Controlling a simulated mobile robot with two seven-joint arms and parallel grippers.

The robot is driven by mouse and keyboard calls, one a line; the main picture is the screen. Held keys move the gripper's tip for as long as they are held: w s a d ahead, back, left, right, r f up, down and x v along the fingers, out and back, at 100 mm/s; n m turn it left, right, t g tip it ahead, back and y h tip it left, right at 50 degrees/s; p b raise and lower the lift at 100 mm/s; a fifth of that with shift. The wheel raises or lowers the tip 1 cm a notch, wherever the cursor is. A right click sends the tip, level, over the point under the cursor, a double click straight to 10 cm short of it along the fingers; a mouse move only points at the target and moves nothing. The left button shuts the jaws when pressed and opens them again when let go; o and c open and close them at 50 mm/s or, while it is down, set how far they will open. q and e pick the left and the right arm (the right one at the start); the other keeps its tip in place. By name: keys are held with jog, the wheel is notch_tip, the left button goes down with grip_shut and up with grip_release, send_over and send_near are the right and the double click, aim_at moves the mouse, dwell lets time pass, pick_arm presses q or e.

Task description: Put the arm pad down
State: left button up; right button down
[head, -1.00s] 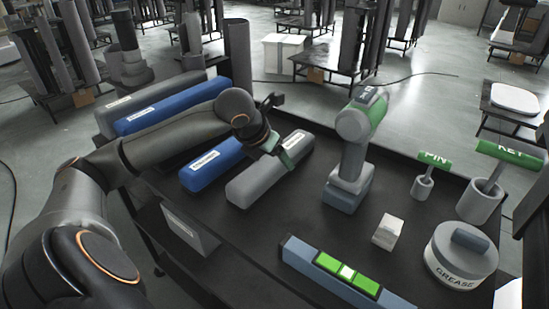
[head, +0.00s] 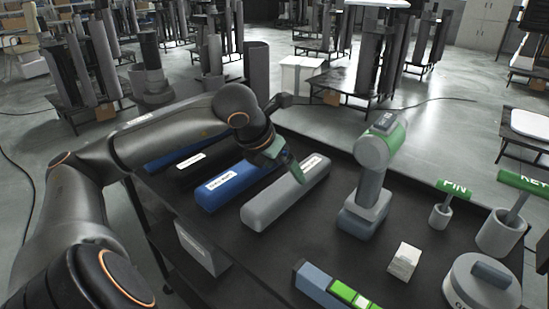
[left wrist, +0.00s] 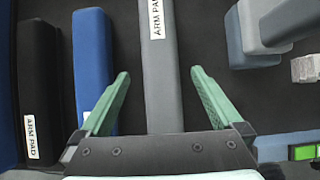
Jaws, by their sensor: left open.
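A grey arm pad (head: 275,204) with a white label lies flat on the dark table top. It runs down the middle of the left wrist view (left wrist: 163,95), where its label reads ARM PAD. My left gripper (head: 284,160) is over the far part of this pad. In the left wrist view, its green fingers (left wrist: 160,73) are open, one to each side of the pad, with gaps between. It seems to be just above the pad. A blue pad (head: 222,192) lies beside it on the left. My right gripper is not in view.
A black pad (head: 181,172) lies further left. A grey-green tool (head: 372,185) stands right of the grey pad. A small white box (head: 403,261), a bar with green blocks (head: 335,290), PIN (head: 441,214) and KEY (head: 497,233) holders and a grease tin (head: 480,290) stand right.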

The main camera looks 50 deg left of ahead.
pick_arm(q)
jog(key=shift+b+v, duration=0.5)
jog(key=shift+v, duration=2.15)
